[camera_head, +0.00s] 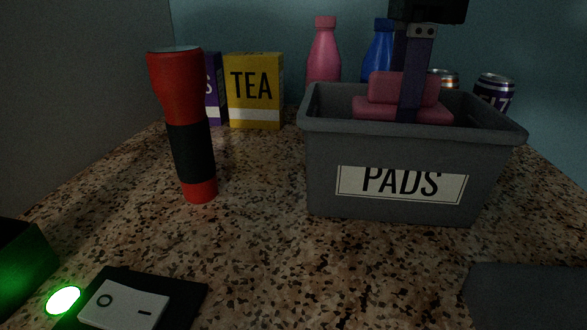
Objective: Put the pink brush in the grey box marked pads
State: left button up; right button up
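The grey box (330,150) marked PADS stands on the speckled counter, right of centre. A pink object, which looks like the pink brush (385,88), shows above the box's front rim, inside the box outline; its lower part is hidden by the front wall. My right gripper (410,105) comes down from the top, and one finger passes in front of the brush into the box. The other finger is hidden, so I cannot tell whether it grips the brush or whether the brush touches the box floor. My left gripper is not in view.
A red and black flashlight (190,130) stands left of the box. Behind are a yellow TEA box (255,90), a purple box (214,90), pink (323,60) and blue (379,55) bottles and cans (494,92). A black switch panel (125,300) lies front left.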

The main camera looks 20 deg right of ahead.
aim_at(388, 165)
notch_tip(388, 165, down, 8)
jog(key=b, duration=0.5)
jog(key=shift+r, duration=0.4)
jog(key=shift+f, duration=0.25)
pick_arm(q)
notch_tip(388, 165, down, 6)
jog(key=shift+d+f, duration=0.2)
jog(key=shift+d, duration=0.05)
pick_arm(e)
jog(key=o, duration=1.4)
jog(key=shift+r, duration=0.1)
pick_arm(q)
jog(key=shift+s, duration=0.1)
pick_arm(e)
notch_tip(388, 165, up, 12)
jog(key=p, duration=0.3)
jog(key=shift+f+p, duration=0.2)
jog(key=shift+p, duration=0.15)
jog(key=shift+r, duration=0.35)
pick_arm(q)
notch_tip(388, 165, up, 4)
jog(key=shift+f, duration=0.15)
